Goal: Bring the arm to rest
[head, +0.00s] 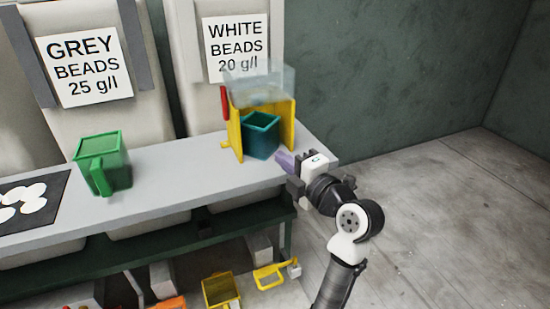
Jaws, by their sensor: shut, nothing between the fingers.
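My arm reaches up from the bottom right in the head view. My gripper (288,163) is at the right end of the grey bench, beside a yellow stand (237,133). Its fingers are shut with nothing between them. A purplish patch shows at the fingers, and I cannot tell what it is. A teal container (261,136) stands inside the yellow stand, just left of my gripper. A clear box (262,82) sits on top of the stand, with a red part (224,103) at its left side.
A green jug (103,162) stands on the bench (190,165) to the left. A dark mat (55,190) with white round pieces lies further left. Below are a yellow bin (220,291) and a yellow-handled item (270,276). Floor (440,210) at right is clear.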

